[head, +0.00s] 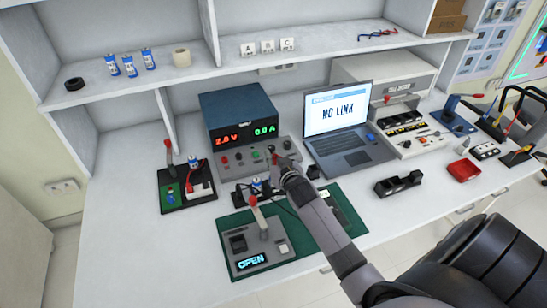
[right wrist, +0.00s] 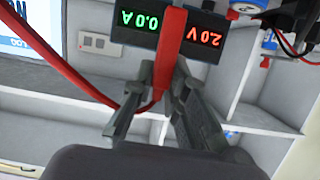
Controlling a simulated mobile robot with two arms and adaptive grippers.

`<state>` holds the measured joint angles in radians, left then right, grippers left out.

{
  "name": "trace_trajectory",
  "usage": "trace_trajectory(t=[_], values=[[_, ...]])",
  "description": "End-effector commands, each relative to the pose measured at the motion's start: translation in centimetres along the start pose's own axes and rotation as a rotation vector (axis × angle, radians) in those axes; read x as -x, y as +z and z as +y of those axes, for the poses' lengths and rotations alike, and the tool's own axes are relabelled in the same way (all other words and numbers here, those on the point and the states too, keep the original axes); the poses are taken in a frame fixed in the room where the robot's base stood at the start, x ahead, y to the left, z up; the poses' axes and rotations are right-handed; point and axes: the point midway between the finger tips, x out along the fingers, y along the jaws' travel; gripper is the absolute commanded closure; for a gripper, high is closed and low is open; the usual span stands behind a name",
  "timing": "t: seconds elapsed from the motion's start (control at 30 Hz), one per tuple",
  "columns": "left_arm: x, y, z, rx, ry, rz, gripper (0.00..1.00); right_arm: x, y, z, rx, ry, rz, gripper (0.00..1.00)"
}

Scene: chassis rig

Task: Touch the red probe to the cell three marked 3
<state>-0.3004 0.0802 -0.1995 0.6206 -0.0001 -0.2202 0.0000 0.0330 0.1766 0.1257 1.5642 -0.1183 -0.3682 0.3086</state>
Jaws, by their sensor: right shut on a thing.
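My right gripper (head: 279,164) is in front of the power supply in the head view. In the right wrist view its fingers (right wrist: 165,82) are closed around the red probe (right wrist: 171,45), whose red lead trails to the upper left. Several blue-and-white cells are in view: three stand on the upper shelf (head: 129,65), one is at the black board (head: 192,161), and one is just left of the gripper (head: 257,184). A blue cell also shows at the upper right of the right wrist view (right wrist: 246,8). I cannot read the cell numbers. My left gripper is not in view.
The power supply (head: 238,108) reads 2.0 V and 0.0 A. A laptop (head: 348,141) showing NO LINK stands to its right. A green mat (head: 225,236) holds a lever fixture reading OPEN. A black holder (head: 398,184) and red tray (head: 464,170) sit at right. The front left bench is clear.

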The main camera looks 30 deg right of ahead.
Motion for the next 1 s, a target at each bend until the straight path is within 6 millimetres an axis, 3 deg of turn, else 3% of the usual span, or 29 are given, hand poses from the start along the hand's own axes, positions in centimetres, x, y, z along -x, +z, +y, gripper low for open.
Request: trace_trajectory(t=[0.67, 1.0], values=[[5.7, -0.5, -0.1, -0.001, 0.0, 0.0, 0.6, 1.7, -5.5, 0.0, -0.001, 0.0, 0.004, 1.0], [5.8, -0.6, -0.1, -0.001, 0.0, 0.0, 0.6, 1.7, -5.6, 0.0, -0.001, 0.0, 0.004, 1.0]])
